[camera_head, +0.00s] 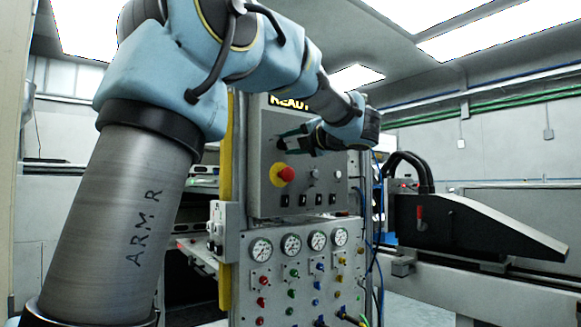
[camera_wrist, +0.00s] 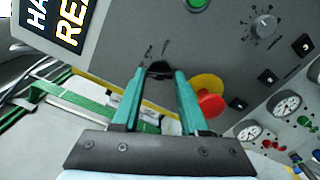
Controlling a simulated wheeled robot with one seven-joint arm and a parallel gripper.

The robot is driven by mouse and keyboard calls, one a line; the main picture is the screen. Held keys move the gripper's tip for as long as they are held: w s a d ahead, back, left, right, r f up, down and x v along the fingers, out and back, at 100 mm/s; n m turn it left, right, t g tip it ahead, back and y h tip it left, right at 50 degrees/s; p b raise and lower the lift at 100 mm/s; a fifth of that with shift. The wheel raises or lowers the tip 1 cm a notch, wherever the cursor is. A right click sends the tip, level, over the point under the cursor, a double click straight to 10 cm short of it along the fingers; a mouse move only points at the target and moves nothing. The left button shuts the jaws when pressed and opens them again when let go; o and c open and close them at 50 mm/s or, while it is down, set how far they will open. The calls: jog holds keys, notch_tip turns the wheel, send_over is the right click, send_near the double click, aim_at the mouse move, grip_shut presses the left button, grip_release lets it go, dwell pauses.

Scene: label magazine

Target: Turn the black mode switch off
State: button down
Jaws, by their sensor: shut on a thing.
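The black mode switch (camera_wrist: 160,68) is on the grey control panel (camera_head: 262,125), with small marks printed beside it. It shows in the wrist view between the ends of my two green fingers. My gripper (camera_wrist: 159,74) is shut on the switch. The fingers hide parts of its sides, so the exact angle of its handle is hard to tell. In the head view my gripper (camera_head: 283,143) reaches the panel from the right, above the red stop button, and the switch itself is hidden there.
A red stop button (camera_wrist: 210,103) on a yellow disc sits close to my right finger in the wrist view. A grey dial (camera_wrist: 265,26) and small black switches (camera_wrist: 267,76) are nearby. Below are gauges (camera_head: 291,243) and coloured knobs. A black machine (camera_head: 460,225) stands at right.

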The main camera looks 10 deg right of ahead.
jog(key=n+b, duration=0.2)
jog(key=b, duration=0.1)
jog(key=n+b, duration=0.3)
jog(key=b, duration=0.1)
jog(key=shift+f+b, duration=0.3)
jog(key=shift+f, duration=0.1)
jog(key=n+b, duration=0.3)
jog(key=shift+r, duration=0.25)
jog(key=shift+r+n, duration=0.1)
jog(key=shift+n, duration=0.2)
jog(key=shift+c, duration=2.2)
grip_release()
jog(key=v, duration=1.1)
jog(key=shift+w, duration=0.1)
